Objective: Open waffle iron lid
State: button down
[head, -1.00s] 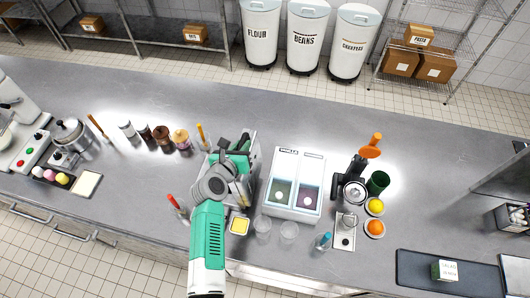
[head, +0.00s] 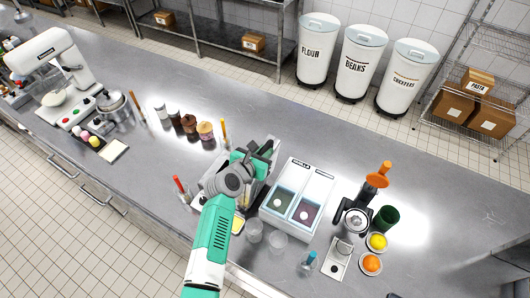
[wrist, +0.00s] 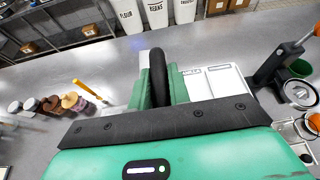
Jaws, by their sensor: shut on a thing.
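The silver-grey waffle iron (head: 261,187) stands on the steel counter, left of the two-bin white dispenser in the head view. My arm covers most of it, and I cannot tell how far its lid is raised. My gripper (head: 257,153) is at the top of the iron in the head view. In the wrist view, my gripper (wrist: 158,88) has its green fingers shut on a thick black bar, the lid handle (wrist: 157,66), which stands up between them. The plates of the iron are hidden.
The white dispenser (head: 298,196) is close on the right, with clear cups (head: 277,242) in front. Jars (head: 205,131) are further left. The counter behind is clear.

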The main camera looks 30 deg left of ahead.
jog(key=shift+s+d+f, duration=0.1)
jog(key=shift+d+f, duration=0.1)
jog(key=shift+f, duration=0.3)
jog(key=c, duration=1.3)
grip_release()
jog(key=shift+r, duration=0.25)
jog(key=p+v, duration=0.1)
jog(key=v, duration=0.6)
jog(key=shift+s+a+r+p, duration=0.1)
jog(key=shift+s+r+p, duration=0.05)
jog(key=shift+s+p, duration=0.2)
